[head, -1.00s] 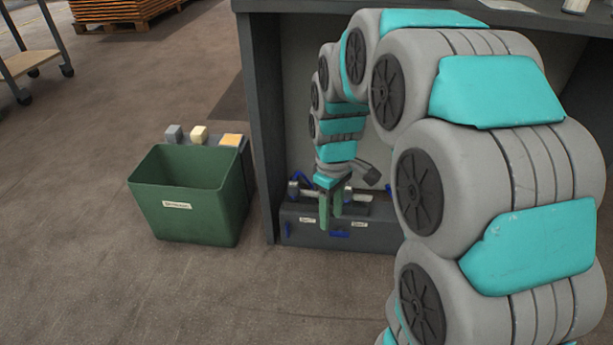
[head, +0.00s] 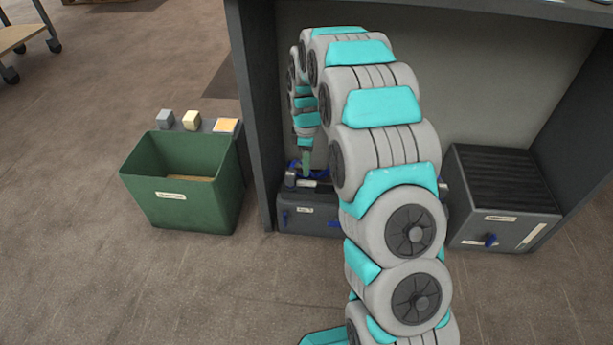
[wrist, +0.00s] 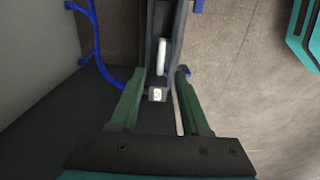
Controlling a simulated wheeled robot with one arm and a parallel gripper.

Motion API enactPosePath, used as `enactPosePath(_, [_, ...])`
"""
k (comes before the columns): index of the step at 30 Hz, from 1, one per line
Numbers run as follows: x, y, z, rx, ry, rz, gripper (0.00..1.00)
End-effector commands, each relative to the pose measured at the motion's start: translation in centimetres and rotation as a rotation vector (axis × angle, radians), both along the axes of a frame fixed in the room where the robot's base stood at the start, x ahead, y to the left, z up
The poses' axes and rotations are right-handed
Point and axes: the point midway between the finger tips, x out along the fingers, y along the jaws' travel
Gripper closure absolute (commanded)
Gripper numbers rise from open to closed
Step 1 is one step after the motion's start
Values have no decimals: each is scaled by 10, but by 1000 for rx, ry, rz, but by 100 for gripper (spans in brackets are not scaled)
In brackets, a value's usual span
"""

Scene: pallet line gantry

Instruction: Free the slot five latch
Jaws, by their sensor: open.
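My gripper (wrist: 160,75) is open, with its two green fingers apart on either side of a dark grey bar (wrist: 172,20). A white rounded handle-like piece (wrist: 162,57) and a small pale label (wrist: 157,95) lie between the fingers, which do not visibly close on them. In the head view my gripper (head: 307,162) points down over the low dark unit (head: 296,222) inside the bay, partly hidden by my arm.
A green bin (head: 185,205) stands left of the bay's side panel (head: 252,120). Small blocks (head: 191,120) sit behind it. A dark ribbed unit (head: 503,195) with a blue knob stands at right. A blue curved tube (wrist: 97,45) runs near the left finger. Open floor lies in front.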

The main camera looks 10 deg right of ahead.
Motion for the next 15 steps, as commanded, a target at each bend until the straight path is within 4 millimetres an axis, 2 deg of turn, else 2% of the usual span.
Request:
enactPosePath(9, [-2, 0, -47, -1, 4, -2, 53])
enactPosePath(15, [-1, 0, -67, 0, 1, -2, 53])
